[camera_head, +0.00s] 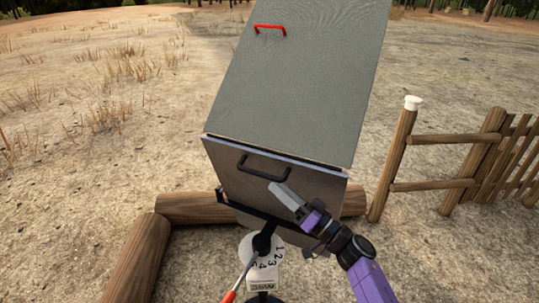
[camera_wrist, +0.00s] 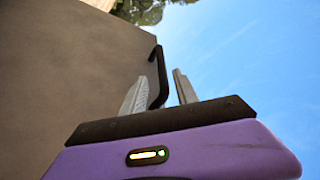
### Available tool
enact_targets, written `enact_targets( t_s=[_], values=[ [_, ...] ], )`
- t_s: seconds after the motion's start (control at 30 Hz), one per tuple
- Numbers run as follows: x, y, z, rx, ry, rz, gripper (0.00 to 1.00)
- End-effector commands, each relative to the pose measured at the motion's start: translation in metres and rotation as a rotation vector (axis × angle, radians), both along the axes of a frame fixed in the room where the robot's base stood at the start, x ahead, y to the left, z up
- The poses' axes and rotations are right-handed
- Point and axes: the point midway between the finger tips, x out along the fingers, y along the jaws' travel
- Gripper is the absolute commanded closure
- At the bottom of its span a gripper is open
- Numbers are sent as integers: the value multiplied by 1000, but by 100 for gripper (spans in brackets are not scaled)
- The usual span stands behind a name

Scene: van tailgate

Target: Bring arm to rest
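My arm (camera_head: 365,272), purple and black, reaches up from the lower right in the head view. My gripper (camera_head: 277,190) is in front of the grey box's lower panel (camera_head: 265,195), its tips just below the right end of the black handle (camera_head: 262,167). In the wrist view my gripper (camera_wrist: 161,75) has its two grey fingers apart. I see nothing gripped.
The box's large sloping grey lid (camera_head: 300,85) has a red handle (camera_head: 270,28). Logs (camera_head: 140,258) lie around the base. A dial with numbers (camera_head: 263,250) and a red-tipped lever (camera_head: 229,296) are below the panel. A wooden fence (camera_head: 440,138) stands right. Open dry ground lies left.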

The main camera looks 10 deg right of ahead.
Motion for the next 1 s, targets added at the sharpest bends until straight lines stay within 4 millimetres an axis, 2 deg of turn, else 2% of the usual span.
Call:
enact_targets(
  t_s=[0.17, 0.27, 0.4, 0.57, 0.8, 1.0],
  values=[
    [-11, 4, -9, 10, -8, -20, 64],
    [-32, 9, -23, 24, -24, -64, 64],
    [-77, 14, -47, 36, -48, -170, 64],
    [-134, 11, -70, 24, -54, -305, 64],
    [-225, -6, -96, -50, -16, -498, 64],
    [-303, -28, -107, -163, 44, -633, 64]
  ],
)
